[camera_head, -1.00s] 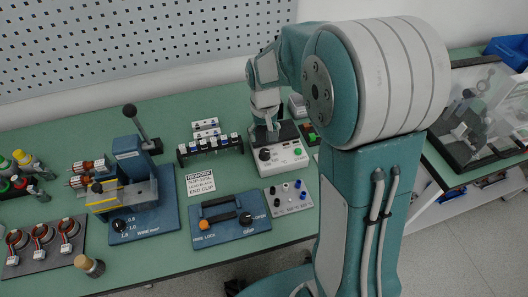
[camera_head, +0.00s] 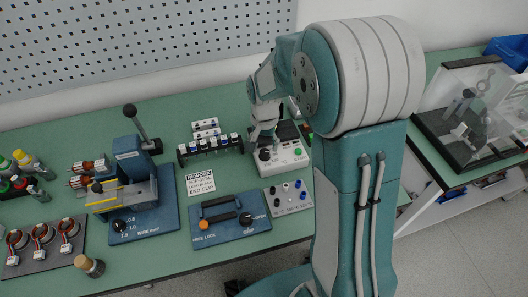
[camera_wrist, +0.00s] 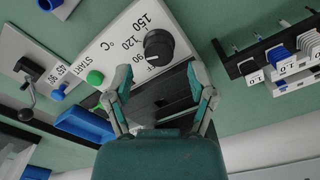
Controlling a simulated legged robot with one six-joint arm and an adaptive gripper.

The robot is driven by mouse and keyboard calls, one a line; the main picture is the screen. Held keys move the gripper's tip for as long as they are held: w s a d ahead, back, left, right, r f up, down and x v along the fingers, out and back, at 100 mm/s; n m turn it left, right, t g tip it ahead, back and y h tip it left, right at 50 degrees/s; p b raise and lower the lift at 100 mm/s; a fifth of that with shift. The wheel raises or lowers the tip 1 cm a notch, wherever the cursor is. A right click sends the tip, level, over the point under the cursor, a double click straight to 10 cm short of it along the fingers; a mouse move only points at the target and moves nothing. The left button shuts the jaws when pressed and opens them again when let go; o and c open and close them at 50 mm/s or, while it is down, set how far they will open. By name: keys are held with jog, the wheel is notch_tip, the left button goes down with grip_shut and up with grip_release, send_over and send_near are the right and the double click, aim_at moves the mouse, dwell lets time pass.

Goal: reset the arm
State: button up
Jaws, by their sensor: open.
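My gripper (camera_wrist: 165,90) is open and empty in the wrist view, its two fingers apart above the white control box. In the head view my gripper (camera_head: 263,135) is small and hangs over the back of that box, partly hidden by its own links. The white box (camera_head: 286,158) has a black dial and a green start button. In the wrist view the dial (camera_wrist: 158,46) and the green button (camera_wrist: 95,77) lie just beyond the fingertips. I cannot tell whether the fingers touch the box.
A rack of small connectors (camera_head: 210,148) stands left of my gripper. A blue wire-stripping fixture (camera_head: 140,185) with an upright lever is further left. A clear-covered case (camera_head: 470,115) stands at right.

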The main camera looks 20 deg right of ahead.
aim_at(265, 151)
jog(key=shift+f, duration=1.9)
jog(key=c, duration=0.7)
